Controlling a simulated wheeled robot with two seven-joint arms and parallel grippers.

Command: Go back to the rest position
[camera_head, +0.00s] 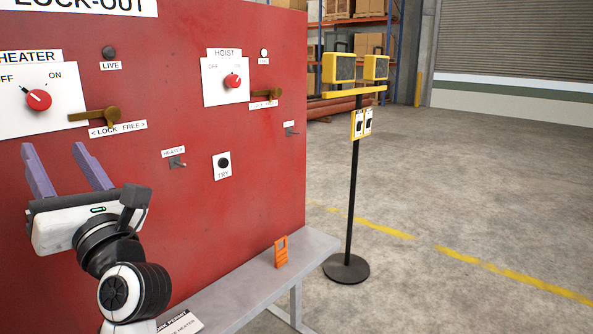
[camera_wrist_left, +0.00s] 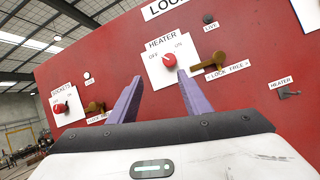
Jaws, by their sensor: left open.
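My left gripper (camera_head: 68,170) is open, with its two purple fingers apart and nothing between them. It is in front of the red lock-out panel (camera_head: 220,120), below the heater knob (camera_head: 38,99). In the left wrist view the fingers (camera_wrist_left: 158,97) point up toward the panel, and the red heater knob (camera_wrist_left: 169,60) shows just beyond their tips. A brass lever (camera_head: 100,115) sits right of the heater knob, above the "lock free" label. My right gripper is not in view.
A grey shelf (camera_head: 230,283) runs below the panel, with an orange padlock-shaped piece (camera_head: 281,251) standing on it. A hoist knob (camera_head: 232,81) is on the panel's right. A black post (camera_head: 351,190) with yellow lamps stands right of the panel. The floor further right is clear.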

